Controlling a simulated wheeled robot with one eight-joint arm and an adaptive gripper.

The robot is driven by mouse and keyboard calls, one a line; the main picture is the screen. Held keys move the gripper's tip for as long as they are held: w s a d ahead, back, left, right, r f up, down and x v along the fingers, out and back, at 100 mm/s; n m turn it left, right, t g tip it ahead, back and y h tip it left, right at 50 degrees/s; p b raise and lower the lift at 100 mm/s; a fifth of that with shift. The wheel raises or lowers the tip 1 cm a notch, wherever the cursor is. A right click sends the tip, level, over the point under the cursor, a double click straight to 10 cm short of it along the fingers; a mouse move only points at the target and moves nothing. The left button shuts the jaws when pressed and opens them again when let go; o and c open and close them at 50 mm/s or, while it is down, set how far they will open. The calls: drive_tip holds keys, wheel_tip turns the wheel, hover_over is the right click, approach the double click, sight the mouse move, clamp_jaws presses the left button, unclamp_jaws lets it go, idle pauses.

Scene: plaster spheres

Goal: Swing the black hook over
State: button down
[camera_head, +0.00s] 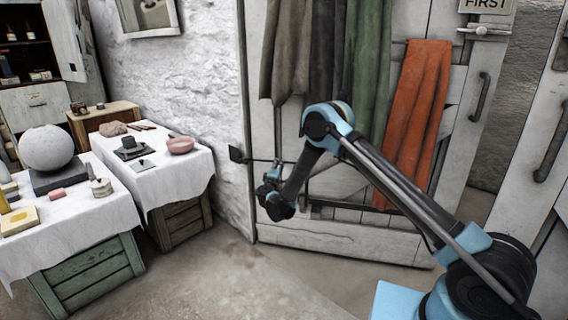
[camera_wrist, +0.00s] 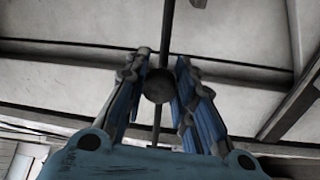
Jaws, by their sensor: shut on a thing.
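The black hook is a thin dark bar (camera_head: 256,160) at the left edge of the pale plank door (camera_head: 350,240). It runs level from a small dark plate by the wall to my gripper (camera_head: 275,168). In the wrist view, the hook's dark rod (camera_wrist: 167,28) passes between the two blue fingers of my gripper (camera_wrist: 162,62), with a round dark knob between them. My gripper is shut on the hook. The far end of the hook is hard to make out behind my gripper.
Dark and green cloths (camera_head: 365,75) and an orange cloth (camera_head: 415,115) hang on the door. A cloth-covered table (camera_head: 175,185) with a pink bowl (camera_head: 180,145) stands left. Another table with a white sphere (camera_head: 46,148) is further left. The floor (camera_head: 215,275) before the door is clear.

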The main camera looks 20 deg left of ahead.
drive_tip(key=shift+d+f, duration=0.25)
drive_tip(key=shift+d, duration=0.1)
drive_tip(key=c, duration=1.3)
unclamp_jaws()
drive_tip(key=shift+f, duration=0.15)
drive_tip(key=shift+a, duration=0.2)
drive_tip(key=shift+s, duration=0.1)
drive_tip(key=shift+s, duration=0.2)
drive_tip(key=v, duration=1.1)
drive_tip(key=shift+s, duration=0.25)
